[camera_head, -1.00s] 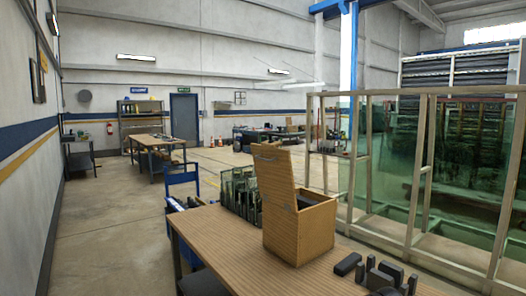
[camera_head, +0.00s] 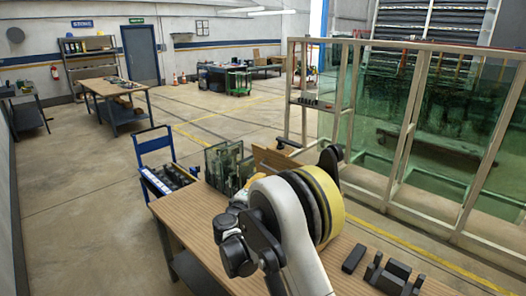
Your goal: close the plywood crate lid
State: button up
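The plywood crate is almost wholly hidden behind my arm in the head view. Only a brown wooden panel, which looks like the upper part of its lid (camera_head: 267,159), shows just left of the arm's yellow and black rings. The lid's angle and its hinge cannot be made out. My white and black arm reaches up from the bottom over the wooden workbench (camera_head: 196,212), in front of the crate. My gripper's fingers cannot be made out, and any contact with the lid is hidden.
Black blocks (camera_head: 395,277) and a small black bar (camera_head: 353,258) lie on the bench at right. A rack of glass panes (camera_head: 222,163) stands behind the bench. A blue cart (camera_head: 155,163) is at left. A glass-panelled frame (camera_head: 405,120) stands behind, at right.

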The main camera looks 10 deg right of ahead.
aim_at(271, 169)
jog(key=x, duration=0.3)
jog(key=p+x, duration=0.1)
jog(key=x, duration=0.3)
jog(key=p+x, duration=0.1)
jog(key=x, duration=0.2)
jog(key=shift+w+d+r, duration=0.1)
jog(key=shift+w+r, duration=0.2)
grip_shut()
